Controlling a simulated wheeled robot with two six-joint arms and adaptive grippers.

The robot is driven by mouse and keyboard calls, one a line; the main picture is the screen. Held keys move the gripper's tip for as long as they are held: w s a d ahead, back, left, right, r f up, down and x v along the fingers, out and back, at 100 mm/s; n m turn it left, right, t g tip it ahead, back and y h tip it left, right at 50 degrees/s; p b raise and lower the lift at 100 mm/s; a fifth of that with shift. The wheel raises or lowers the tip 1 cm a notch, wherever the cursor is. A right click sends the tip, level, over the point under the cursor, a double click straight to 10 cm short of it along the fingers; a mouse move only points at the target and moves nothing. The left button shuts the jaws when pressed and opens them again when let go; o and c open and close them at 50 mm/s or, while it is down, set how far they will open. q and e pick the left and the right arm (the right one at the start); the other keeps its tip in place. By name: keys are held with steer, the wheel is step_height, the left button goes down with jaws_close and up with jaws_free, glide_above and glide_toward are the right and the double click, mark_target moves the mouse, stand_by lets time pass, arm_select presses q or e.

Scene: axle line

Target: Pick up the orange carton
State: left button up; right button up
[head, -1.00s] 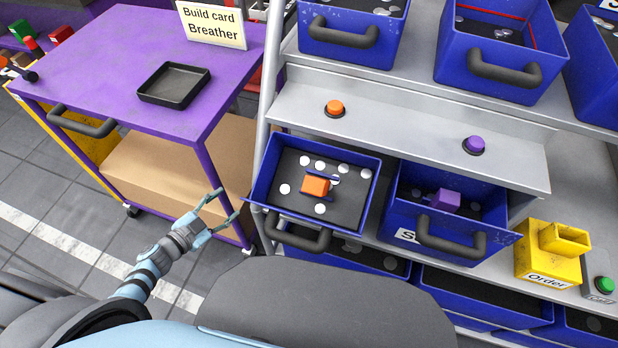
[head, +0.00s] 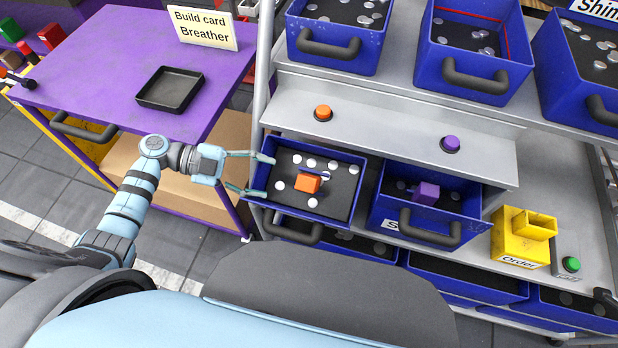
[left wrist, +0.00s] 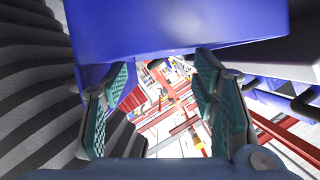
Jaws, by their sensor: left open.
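The orange carton (head: 307,182) sits in a blue drawer bin (head: 360,185) with a dark floor, among several white discs. My left gripper (head: 268,176) is open and empty at the bin's left wall, left of the carton and apart from it. In the left wrist view the open fingers (left wrist: 165,105) show with nothing between them. A blue bin wall (left wrist: 180,25) fills the top of that view, and the carton does not show there. My right gripper is not in view.
A purple carton (head: 426,193) sits in the blue bin to the right. Orange and purple buttons are on the ledge above (head: 385,130). A purple cart (head: 100,60) with a black tray (head: 170,89) stands at left. A yellow order box (head: 520,238) is at right.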

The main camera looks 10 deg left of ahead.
mark_target(302, 183)
arm_select(q)
steer(key=x, duration=0.6)
steer(key=p+x, duration=0.1)
steer(key=x, duration=0.3)
steer(key=shift+w+r, duration=0.15)
steer(key=shift+r, duration=0.2)
jaws_close()
